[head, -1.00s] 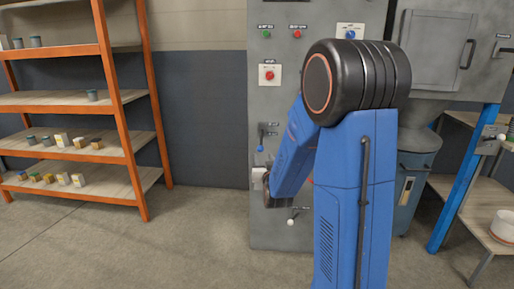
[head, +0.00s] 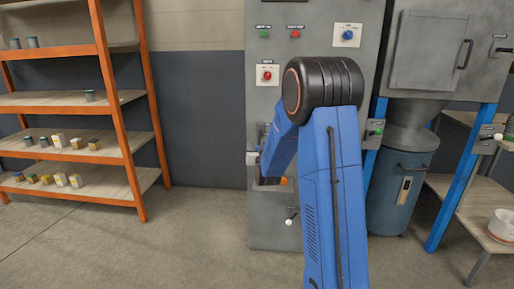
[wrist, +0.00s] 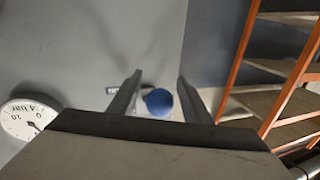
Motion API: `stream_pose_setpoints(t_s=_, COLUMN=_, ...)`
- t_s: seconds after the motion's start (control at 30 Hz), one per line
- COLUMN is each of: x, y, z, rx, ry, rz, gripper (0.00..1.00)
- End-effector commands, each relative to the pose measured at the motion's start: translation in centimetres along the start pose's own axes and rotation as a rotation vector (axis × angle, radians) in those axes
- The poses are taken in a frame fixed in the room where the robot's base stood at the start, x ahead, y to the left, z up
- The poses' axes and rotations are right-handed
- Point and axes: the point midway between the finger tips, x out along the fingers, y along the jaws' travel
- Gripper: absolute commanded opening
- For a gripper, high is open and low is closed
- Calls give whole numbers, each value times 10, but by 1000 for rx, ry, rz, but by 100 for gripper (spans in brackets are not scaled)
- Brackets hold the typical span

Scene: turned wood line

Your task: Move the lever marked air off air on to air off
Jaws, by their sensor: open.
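A lever with a round blue knob (wrist: 159,102) shows in the wrist view on the grey cabinet face. A small dark label, too small to read, is beside it. My gripper (wrist: 160,82) is open, with one finger on each side of the knob in the picture. I cannot tell whether either finger touches it. In the head view my blue arm hides this lever and my fingertips. A second lever with a white knob (head: 289,221) is low on the grey cabinet (head: 270,100). Its label is unreadable.
A round pressure gauge (wrist: 25,119) is left of my gripper in the wrist view. Buttons and a blue rotary knob (head: 347,35) are higher on the cabinet. Green-knobbed (head: 377,132) and white-knobbed (head: 498,137) levers are to the right. An orange shelf rack (head: 110,90) stands left.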

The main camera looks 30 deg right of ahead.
Motion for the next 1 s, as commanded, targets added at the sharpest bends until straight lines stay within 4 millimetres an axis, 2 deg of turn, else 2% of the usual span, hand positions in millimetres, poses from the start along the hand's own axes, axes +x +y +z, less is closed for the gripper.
stream_pose_setpoints(t_s=0.17, x=0, y=0, z=0, rx=0, ry=0, rz=0, gripper=44)
stream_pose_setpoints(t_s=0.2, x=0, y=0, z=0, rx=0, ry=0, rz=0, gripper=40)
stream_pose_setpoints(t_s=0.37, x=0, y=0, z=0, rx=0, ry=0, rz=0, gripper=1)
stream_pose_setpoints(t_s=0.73, x=-2, y=-1, z=-3, rx=8, ry=-29, rz=2, gripper=0)
stream_pose_setpoints(t_s=1.0, x=-8, y=-3, z=-14, rx=42, ry=-150, rz=12, gripper=0)
